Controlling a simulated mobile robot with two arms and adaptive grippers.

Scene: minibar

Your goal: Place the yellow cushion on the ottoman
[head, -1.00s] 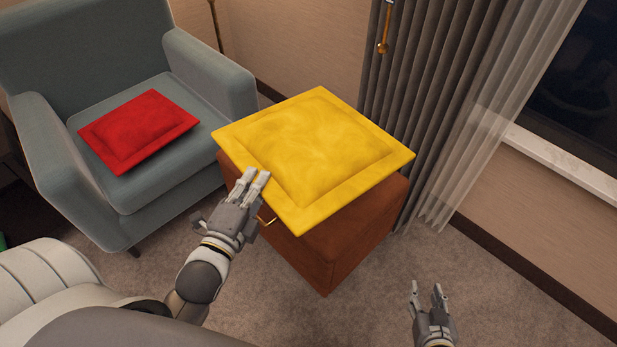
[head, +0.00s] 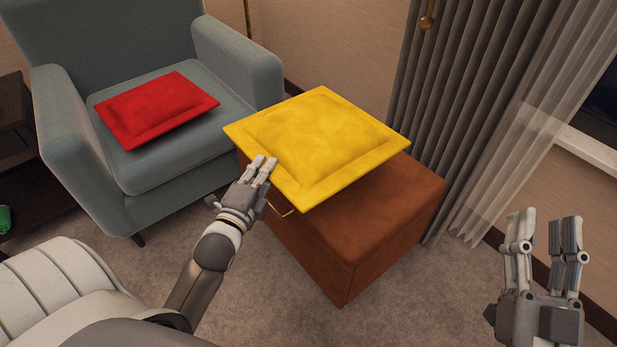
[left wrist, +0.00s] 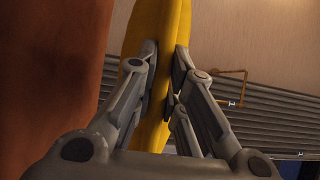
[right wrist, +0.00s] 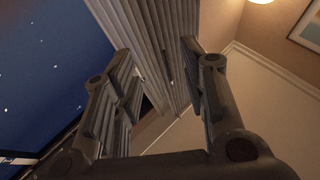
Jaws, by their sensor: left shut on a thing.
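The yellow cushion (head: 318,145) is held flat over the back left part of the brown ottoman (head: 350,240) in the head view. Its front edge looks a little above the top, but I cannot tell whether its far side touches. My left gripper (head: 264,170) is shut on the cushion's near left edge. The left wrist view shows the cushion (left wrist: 158,70) pinched between both fingers, with the ottoman's brown side (left wrist: 50,70) to the left. My right gripper (head: 543,235) is open and empty at the right, away from the ottoman; its parted fingers show in the right wrist view (right wrist: 155,65).
A grey-blue armchair (head: 170,180) with a red cushion (head: 157,108) stands left of the ottoman. Grey curtains (head: 450,110) hang close behind the ottoman's right side. A dark side table (head: 15,125) is at the far left. Carpet is clear in front.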

